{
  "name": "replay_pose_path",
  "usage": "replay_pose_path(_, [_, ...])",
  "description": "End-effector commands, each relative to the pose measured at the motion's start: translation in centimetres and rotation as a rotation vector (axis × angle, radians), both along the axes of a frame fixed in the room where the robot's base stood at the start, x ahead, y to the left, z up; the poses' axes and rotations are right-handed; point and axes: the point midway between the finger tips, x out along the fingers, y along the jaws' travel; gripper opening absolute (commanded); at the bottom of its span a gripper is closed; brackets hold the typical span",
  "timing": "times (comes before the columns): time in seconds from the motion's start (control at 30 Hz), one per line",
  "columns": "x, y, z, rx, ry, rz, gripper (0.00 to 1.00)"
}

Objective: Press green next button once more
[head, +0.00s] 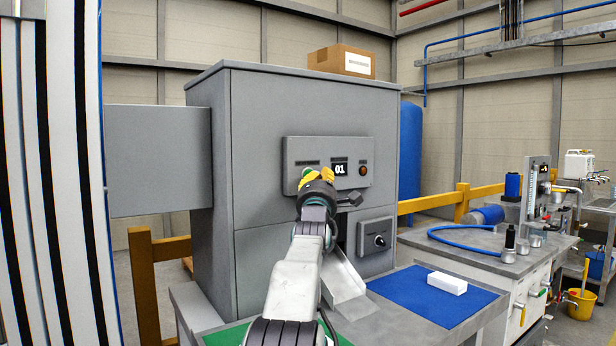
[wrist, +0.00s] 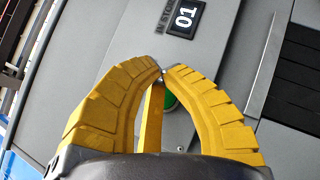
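The green button (head: 307,170) is on the grey control panel (head: 297,150) of the machine, left of a display (head: 340,169) reading 01. My gripper (head: 316,175) is in front of the panel at the button and covers part of it. In the wrist view the yellow fingers of my gripper (wrist: 162,72) come together at their tips with nothing held. The green button (wrist: 171,103) shows partly between the fingers. I cannot tell whether the fingers touch it. The display (wrist: 186,17) also reads 01 there.
An orange lamp (head: 363,170) is right of the display. A dark knob (head: 379,240) sits on a lower box. A metal chute (head: 343,280) slopes below the panel. A white block (head: 447,283) lies on a blue mat (head: 425,304). A carton (head: 340,62) stands on the machine.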

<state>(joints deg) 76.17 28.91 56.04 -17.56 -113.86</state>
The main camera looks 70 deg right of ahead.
Motion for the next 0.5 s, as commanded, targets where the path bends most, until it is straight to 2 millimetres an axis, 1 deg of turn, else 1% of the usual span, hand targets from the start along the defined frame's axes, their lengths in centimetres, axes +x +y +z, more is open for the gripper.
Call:
replay_pose_path(0.2, [0.03, 0.01, 0.02, 0.000, 0.000, 0.000, 0.00])
replay_pose_path(0.23, [0.03, 0.01, 0.02, 0.000, 0.000, 0.000, 0.06])
replay_pose_path(0.3, [0.03, 0.01, 0.02, 0.000, 0.000, 0.000, 0.00])
replay_pose_path(0.5, [0.03, 0.01, 0.02, 0.000, 0.000, 0.000, 0.00])
